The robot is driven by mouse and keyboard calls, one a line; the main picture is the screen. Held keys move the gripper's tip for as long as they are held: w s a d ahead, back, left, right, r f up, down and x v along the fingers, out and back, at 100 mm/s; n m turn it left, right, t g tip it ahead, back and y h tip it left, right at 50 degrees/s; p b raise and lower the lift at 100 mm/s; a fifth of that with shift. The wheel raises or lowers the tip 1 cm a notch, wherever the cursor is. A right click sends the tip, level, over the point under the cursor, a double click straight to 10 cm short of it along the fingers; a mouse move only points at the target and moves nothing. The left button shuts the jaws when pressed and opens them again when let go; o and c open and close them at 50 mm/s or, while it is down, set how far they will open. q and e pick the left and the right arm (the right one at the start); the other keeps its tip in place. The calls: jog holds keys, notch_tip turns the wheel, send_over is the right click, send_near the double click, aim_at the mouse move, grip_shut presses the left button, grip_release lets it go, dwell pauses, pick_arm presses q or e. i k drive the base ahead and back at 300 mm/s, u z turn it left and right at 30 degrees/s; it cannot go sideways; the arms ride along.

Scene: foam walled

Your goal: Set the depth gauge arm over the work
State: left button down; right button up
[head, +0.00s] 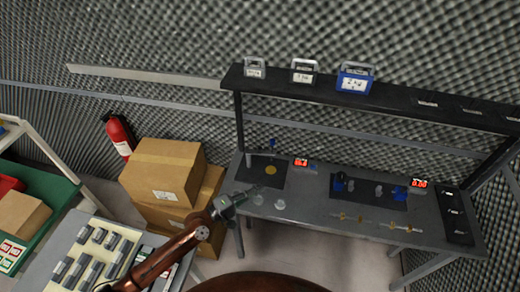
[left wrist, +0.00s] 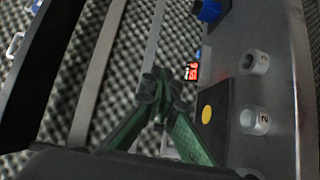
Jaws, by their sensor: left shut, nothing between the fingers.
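My left gripper (head: 260,190) reaches in over the front left of the bench. In the left wrist view its green fingers (left wrist: 163,88) are closed together with nothing between them. A dark mat (head: 253,179) with a yellow disc (head: 271,170) lies at the bench's left end, just beyond the fingers. A small blue part (head: 273,143) stands at the mat's back edge; I cannot tell whether it is the gauge arm. A red-lit display (head: 301,162) stands right of the mat. In the left wrist view, the display (left wrist: 193,71) and yellow disc (left wrist: 207,113) lie right of the fingers. My right gripper is not seen.
Two short metal cylinders (head: 280,204) stand near the bench's front edge beside my gripper. A second dark mat (head: 366,192) with blue fixtures and another display (head: 419,183) lie to the right. An overhead shelf (head: 400,95) carries weights. Boxes (head: 165,170) stand left.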

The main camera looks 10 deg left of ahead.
aim_at(260, 152)
jog(key=z, duration=0.25)
jog(key=k, duration=0.2)
jog(key=u, duration=0.95)
jog(key=i, duration=1)
jog(key=z, duration=0.8)
